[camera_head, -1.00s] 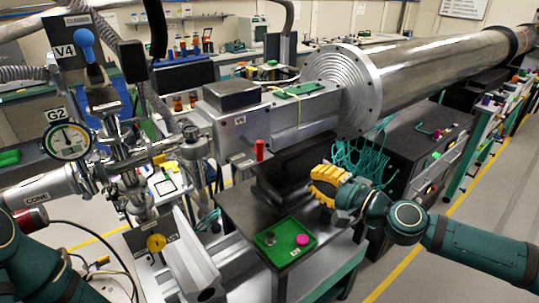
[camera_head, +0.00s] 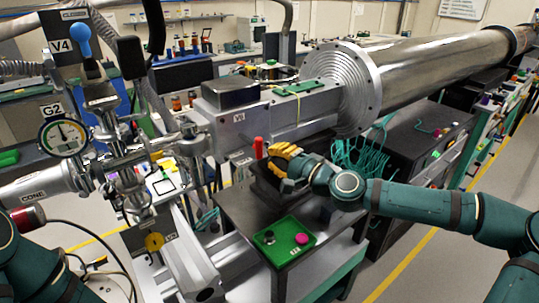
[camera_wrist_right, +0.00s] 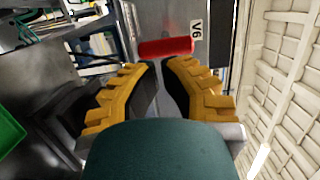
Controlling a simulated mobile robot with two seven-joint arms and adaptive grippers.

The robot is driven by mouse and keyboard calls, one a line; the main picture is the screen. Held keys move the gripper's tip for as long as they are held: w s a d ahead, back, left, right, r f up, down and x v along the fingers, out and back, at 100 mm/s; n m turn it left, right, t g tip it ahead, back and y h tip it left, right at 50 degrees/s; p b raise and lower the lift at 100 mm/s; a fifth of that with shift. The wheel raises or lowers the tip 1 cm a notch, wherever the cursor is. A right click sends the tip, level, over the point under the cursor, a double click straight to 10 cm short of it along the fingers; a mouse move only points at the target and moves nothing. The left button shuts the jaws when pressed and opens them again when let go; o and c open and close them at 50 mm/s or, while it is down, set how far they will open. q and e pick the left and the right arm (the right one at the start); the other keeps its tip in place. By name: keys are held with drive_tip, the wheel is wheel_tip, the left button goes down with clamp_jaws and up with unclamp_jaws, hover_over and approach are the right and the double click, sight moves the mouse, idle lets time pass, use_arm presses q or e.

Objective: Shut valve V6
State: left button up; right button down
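Valve V6 is the grey valve body (camera_head: 225,125) on the beamline, with a small V6 label (camera_head: 239,118). Its red handle (camera_head: 258,148) stands upright at the body's lower right. My right gripper (camera_head: 273,156), with yellow fingers, is just right of the handle. In the right wrist view the red handle (camera_wrist_right: 165,47) lies crosswise just beyond the fingertips (camera_wrist_right: 161,64), beside the V6 label (camera_wrist_right: 198,25). The fingers are apart with nothing between them. My left arm shows at the lower left; its gripper is out of view.
Below stands a dark table (camera_head: 235,208) with a green tray (camera_head: 283,243) holding a pink knob and a dark knob. A large flange (camera_head: 345,88) and teal cables (camera_head: 360,153) are to the right. Gauge G2 (camera_head: 65,137) and the blue-handled V4 (camera_head: 80,38) are at left.

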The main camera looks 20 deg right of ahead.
drive_tip(key=shift+x, duration=1.05)
drive_tip(key=x, duration=0.3)
drive_tip(key=d+x, duration=0.1)
drive_tip(key=x, duration=0.1)
drive_tip(key=shift+w+a+b, duration=0.1)
drive_tip(key=shift+w+b, duration=0.3)
